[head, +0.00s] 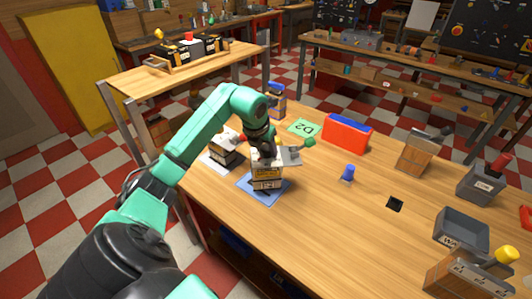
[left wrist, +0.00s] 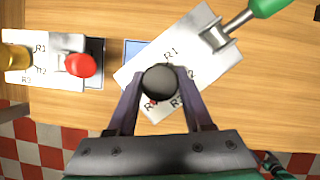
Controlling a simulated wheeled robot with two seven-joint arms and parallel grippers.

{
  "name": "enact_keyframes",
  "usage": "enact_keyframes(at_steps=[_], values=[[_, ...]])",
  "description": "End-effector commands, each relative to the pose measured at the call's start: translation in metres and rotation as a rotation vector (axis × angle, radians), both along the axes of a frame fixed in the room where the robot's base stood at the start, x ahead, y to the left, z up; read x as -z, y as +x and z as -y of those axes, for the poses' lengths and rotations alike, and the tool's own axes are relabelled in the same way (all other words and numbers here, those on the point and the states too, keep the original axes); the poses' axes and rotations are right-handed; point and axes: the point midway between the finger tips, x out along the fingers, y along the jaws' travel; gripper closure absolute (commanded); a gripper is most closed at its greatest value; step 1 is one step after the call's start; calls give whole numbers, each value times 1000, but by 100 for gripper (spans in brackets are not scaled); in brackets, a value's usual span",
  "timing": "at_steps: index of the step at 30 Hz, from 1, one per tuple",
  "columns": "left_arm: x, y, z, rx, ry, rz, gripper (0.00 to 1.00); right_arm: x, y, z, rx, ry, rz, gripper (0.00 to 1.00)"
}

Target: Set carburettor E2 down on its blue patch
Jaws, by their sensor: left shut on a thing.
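My left gripper (head: 264,146) is shut on the dark round knob on top of a light, boxy carburettor (head: 267,177), which I take as E2; its name is not legible. The carburettor is upright over the blue patch (head: 246,183); I cannot tell whether its base touches it. In the left wrist view, the gripper (left wrist: 160,84) has a finger on each side of the knob. The carburettor's white top plate (left wrist: 205,62) is turned at an angle to the blue patch (left wrist: 131,50), which is mostly hidden. A green-ended lever (left wrist: 238,20) sticks out from the plate. My right gripper is not in view.
A similar unit (head: 222,148) stands close left on a white patch. Behind are a green D2 card (head: 302,126) and a red-blue bin (head: 346,134). The front middle of the wooden table (head: 310,225) is clear.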

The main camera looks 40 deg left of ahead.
Motion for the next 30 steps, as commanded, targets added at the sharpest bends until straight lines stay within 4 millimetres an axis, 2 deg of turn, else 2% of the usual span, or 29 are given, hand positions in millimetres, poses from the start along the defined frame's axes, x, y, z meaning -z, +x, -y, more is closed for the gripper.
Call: enact_keyframes(at_steps=[3, 13, 14, 15, 16, 25, 28, 30], values=[[17, 0, 1, 0, -2, 0, 100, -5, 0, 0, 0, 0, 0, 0], [23, 0, 0, 0, 0, 2, 100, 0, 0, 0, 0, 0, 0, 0], [23, 0, 0, 0, 0, 0, 42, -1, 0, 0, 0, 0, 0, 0], [22, 0, 0, 0, 0, 0, 26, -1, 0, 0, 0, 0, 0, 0], [22, 0, 0, 0, 0, 0, 19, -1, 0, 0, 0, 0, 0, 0], [20, 0, 0, 0, -1, 0, 19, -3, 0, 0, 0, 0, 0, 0], [14, -2, 0, 0, 1, 2, 19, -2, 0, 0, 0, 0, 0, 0], [2, -7, 1, 1, 3, 3, 19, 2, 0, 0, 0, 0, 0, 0]])
